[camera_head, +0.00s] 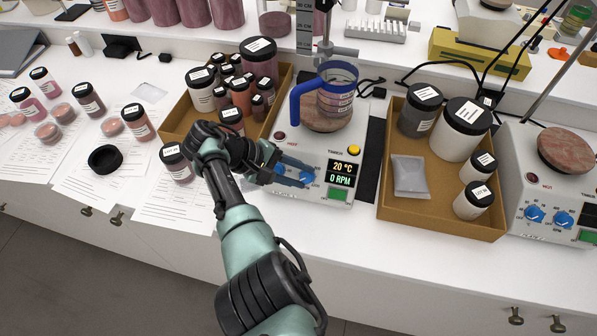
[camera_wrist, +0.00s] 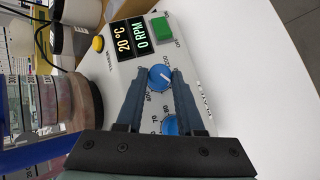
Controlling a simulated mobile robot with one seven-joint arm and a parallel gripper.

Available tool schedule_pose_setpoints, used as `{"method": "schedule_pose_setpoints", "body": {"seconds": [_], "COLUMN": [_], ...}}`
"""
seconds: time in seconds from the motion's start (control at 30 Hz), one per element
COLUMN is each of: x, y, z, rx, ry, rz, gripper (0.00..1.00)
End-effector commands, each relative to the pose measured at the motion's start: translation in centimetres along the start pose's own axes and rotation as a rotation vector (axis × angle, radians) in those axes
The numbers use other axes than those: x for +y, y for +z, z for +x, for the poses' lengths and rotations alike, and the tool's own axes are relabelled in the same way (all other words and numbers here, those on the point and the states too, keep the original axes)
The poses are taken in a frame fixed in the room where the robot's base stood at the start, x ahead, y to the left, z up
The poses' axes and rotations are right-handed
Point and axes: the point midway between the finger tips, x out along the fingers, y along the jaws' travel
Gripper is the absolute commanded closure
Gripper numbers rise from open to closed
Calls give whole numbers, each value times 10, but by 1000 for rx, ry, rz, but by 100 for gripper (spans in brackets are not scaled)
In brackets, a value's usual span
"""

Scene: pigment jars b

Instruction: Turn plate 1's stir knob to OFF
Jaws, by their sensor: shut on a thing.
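The hot plate (camera_head: 340,147) with the blue-handled beaker (camera_head: 337,92) on its round top has a display (camera_head: 342,173) reading 20 °C and 0 RPM. My gripper (camera_head: 308,173) reaches its front panel from the left. In the wrist view my gripper (camera_wrist: 160,82) is shut on the blue knob nearer the display, the stir knob (camera_wrist: 160,76), one finger on each side. The knob has a white pointer line; its exact setting is too small to read. A second blue knob (camera_wrist: 171,124) sits closer to the gripper's base, partly hidden.
A yellow button (camera_head: 354,150) and a green switch (camera_head: 338,195) flank the display. A cardboard tray of jars (camera_head: 440,222) stands to the right, another tray (camera_head: 176,118) to the left. A second plate (camera_head: 568,152) is at far right. The front counter strip is clear.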

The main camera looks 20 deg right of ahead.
Motion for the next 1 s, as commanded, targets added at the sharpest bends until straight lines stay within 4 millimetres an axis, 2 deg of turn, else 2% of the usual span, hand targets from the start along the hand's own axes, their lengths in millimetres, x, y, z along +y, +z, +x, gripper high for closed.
{"method": "schedule_pose_setpoints", "body": {"seconds": [0.43,0.47,0.6,0.87,1.0], "x": [-1,-1,-1,0,0], "y": [1,1,1,0,0], "z": [2,2,2,0,-8], "rx": [-4,-4,-3,-1,1], "ry": [5,5,5,5,6], "rz": [-9,-9,-8,-7,-6], "gripper": [100,58,33,33,33]}}
